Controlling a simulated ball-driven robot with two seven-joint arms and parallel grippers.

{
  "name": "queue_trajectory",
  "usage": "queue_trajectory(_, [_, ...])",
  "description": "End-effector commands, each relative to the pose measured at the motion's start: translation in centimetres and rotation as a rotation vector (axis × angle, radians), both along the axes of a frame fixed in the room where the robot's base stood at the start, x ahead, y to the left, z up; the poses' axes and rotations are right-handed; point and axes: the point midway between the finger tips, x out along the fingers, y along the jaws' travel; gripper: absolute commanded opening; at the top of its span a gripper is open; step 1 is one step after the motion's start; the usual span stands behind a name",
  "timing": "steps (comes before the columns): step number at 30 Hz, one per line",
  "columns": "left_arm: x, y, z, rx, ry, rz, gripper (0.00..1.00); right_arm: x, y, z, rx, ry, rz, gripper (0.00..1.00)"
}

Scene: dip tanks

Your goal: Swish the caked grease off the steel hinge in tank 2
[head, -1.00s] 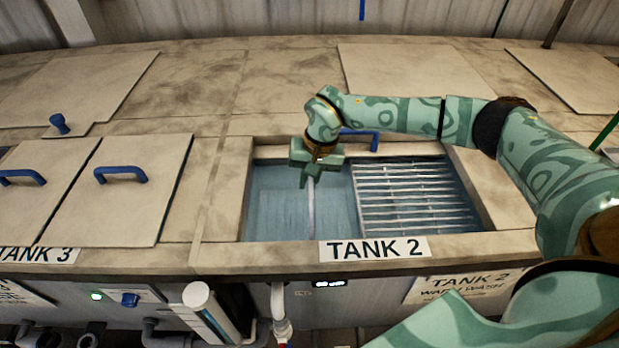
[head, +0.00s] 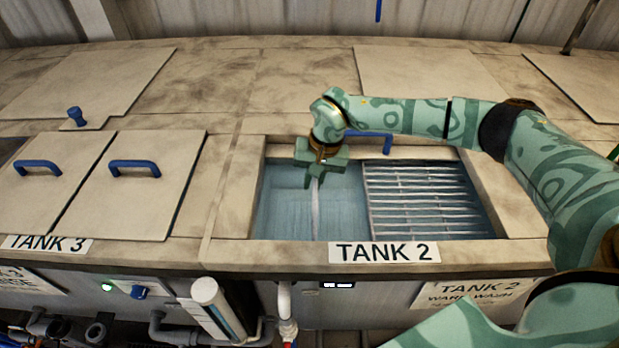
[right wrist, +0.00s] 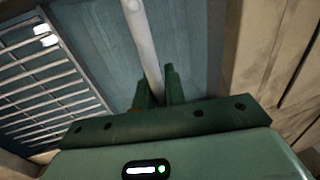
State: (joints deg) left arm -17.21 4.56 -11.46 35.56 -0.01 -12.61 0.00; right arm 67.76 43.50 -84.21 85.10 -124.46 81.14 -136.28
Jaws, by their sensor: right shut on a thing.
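Tank 2 (head: 240,195) is open, with bluish liquid (head: 285,205) in its left part. My right gripper (head: 316,182) points down over that left part. In the right wrist view its two fingers (right wrist: 160,92) are shut close together. My left gripper is out of view.
A slatted metal rack (head: 425,200) fills the right part of the tank. A blue handle (head: 375,137) stands behind the opening. The TANK 2 sign (head: 384,252) is on the front rim. Closed lids with blue handles (head: 134,165) lie to the left, by TANK 3 (head: 47,243).

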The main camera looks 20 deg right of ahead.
Motion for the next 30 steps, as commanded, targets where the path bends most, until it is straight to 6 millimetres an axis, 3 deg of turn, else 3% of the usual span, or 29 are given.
queue_trajectory(17, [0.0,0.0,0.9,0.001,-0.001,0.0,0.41,-1.0,-2.1,0.2,0.002,-0.003,0.001,0.0])
queue_trajectory(30, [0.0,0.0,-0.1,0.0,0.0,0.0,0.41,0.7,1.4,0.0,0.002,-0.003,0.002,0.0])
